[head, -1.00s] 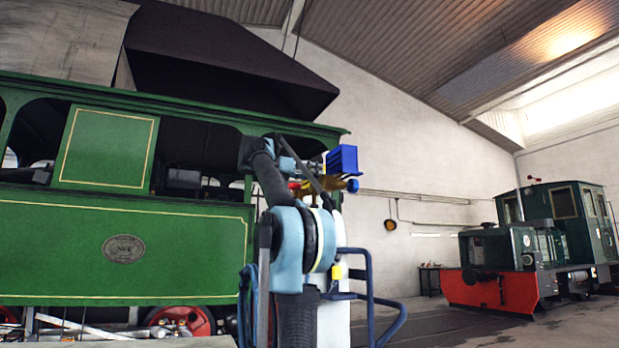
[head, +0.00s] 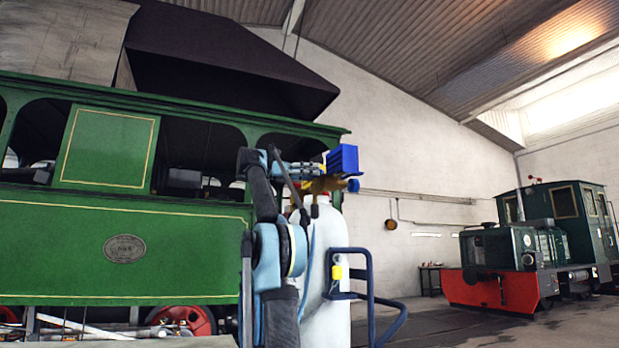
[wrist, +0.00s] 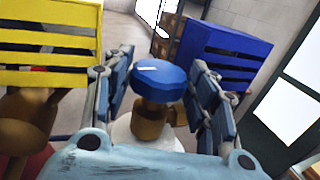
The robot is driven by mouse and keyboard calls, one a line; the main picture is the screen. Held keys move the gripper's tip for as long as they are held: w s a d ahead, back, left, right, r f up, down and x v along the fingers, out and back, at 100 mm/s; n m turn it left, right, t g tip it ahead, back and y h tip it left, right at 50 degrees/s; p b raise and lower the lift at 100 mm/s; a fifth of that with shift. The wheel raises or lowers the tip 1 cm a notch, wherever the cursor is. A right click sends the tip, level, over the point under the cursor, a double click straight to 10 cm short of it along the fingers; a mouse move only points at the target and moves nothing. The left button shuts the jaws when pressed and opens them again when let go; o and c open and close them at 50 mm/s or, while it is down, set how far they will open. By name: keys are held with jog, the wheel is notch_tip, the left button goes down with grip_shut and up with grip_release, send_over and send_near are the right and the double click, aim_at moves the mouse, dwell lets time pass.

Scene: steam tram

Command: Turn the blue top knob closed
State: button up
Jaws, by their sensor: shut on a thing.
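The blue top knob (wrist: 158,80) is a round disc with a pale mark, on a brass stem, in the middle of the wrist view. My gripper (wrist: 163,70) has one finger on each side of it and is shut on it. In the head view my gripper (head: 312,169) is at the top of a white cylinder (head: 325,265), by its brass valve (head: 325,186). I cannot make out the top knob there. Another blue round part (head: 353,185) shows at the valve's right end.
A blue slatted box (wrist: 222,62) is close to the right finger; it also shows in the head view (head: 343,159). A yellow slatted box (wrist: 50,45) is close on the left. A blue tubular frame (head: 370,290) surrounds the cylinder. The green tram (head: 190,245) stands left.

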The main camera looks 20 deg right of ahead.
jog(key=shift+w+m+g+y, duration=0.3)
jog(key=shift+m+g, duration=0.3)
jog(key=shift+g, duration=0.3)
jog(key=o, duration=1.1)
jog(key=shift+c, duration=0.2)
jog(key=shift+s, duration=0.15)
jog(key=shift+n+t, duration=0.3)
jog(key=shift+t, duration=0.1)
